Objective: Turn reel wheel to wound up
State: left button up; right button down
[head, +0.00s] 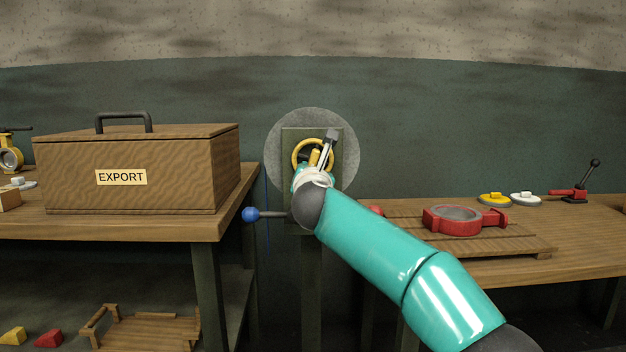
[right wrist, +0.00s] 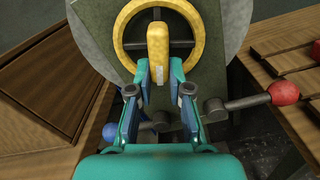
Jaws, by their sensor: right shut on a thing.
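The reel wheel (head: 300,150) is a yellow ring with dark spokes, upright on a green plate (head: 292,137) in front of a round grey disc. It also shows in the right wrist view (right wrist: 126,25), with a yellow grip piece (right wrist: 157,42) standing out towards me. My right gripper (right wrist: 159,70) is shut on this yellow grip piece, one finger on each side. In the head view my right gripper (head: 321,160) covers much of the wheel. My left gripper is not in view.
Below the wheel, a bar carries a blue ball (head: 250,214) at left and a red ball (right wrist: 284,92) at right. An EXPORT box (head: 180,178) stands on the left bench. A red casting (head: 437,224) lies on a wooden pallet (head: 510,246) on the right bench.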

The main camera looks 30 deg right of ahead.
aim_at(307, 155)
jog(key=m+b, duration=0.1)
jog(key=m, duration=0.5)
jog(key=r+m+b, duration=0.1)
jog(key=m, duration=0.6)
jog(key=w+a+r+m+b, duration=0.1)
jog(key=m, duration=0.6)
jog(key=shift+a+r, duration=0.1)
jog(key=shift+r, duration=0.1)
jog(key=m, duration=0.6)
jog(key=shift+s+d+r+b, duration=0.25)
jog(key=shift+d+r+b, duration=0.05)
jog(key=shift+r, duration=0.05)
jog(key=c, duration=1.1)
grip_release()
jog(key=shift+r, duration=0.1)
